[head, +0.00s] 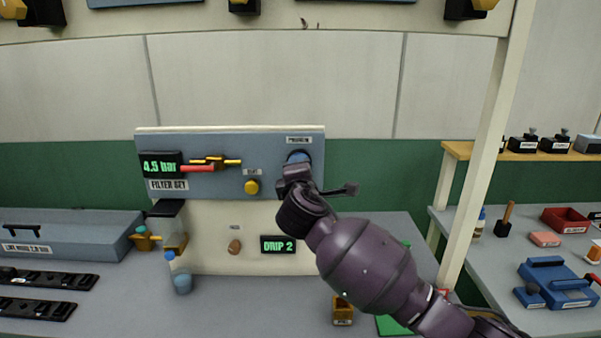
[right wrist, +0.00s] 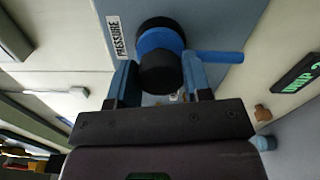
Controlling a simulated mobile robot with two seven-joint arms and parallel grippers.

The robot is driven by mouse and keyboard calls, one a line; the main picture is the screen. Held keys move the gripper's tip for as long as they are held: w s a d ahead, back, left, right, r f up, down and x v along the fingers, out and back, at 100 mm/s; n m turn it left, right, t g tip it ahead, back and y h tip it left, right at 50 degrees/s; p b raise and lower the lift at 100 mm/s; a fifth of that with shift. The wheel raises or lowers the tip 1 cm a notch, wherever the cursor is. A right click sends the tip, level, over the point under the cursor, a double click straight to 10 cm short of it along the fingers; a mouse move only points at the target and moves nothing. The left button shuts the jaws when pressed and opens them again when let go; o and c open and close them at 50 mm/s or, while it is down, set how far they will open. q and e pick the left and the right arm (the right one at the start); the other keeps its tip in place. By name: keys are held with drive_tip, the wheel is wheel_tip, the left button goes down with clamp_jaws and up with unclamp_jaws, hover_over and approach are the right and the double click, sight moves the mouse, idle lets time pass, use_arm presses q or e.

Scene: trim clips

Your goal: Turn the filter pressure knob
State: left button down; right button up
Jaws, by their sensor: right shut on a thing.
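The pressure knob (head: 298,156) is on the blue-grey panel (head: 215,140), at its right end under a small label. In the right wrist view the knob (right wrist: 160,40) is black and blue beside the PRESSURE label, with a blue bar pointing right. My right gripper (head: 297,175) is at the panel and partly hides the knob. In the right wrist view its two fingers (right wrist: 160,82) sit on either side of the knob, shut on it. A green display (head: 160,164) reads 4.5 bar above a FILTER SET label. My left gripper is not in view.
A red-handled valve (head: 198,168) and a yellow knob (head: 252,187) are left of the gripper. A DRIP 2 display (head: 278,245) is below. A blue case (head: 70,235) lies at left. A white post (head: 478,150) stands right of my arm.

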drive_tip(key=shift+n, duration=1)
drive_tip(key=o, duration=0.9)
drive_tip(key=s+b, duration=0.1)
drive_tip(key=s, duration=1)
drive_tip(key=shift+b, duration=0.4)
drive_tip(key=shift+w, duration=0.1)
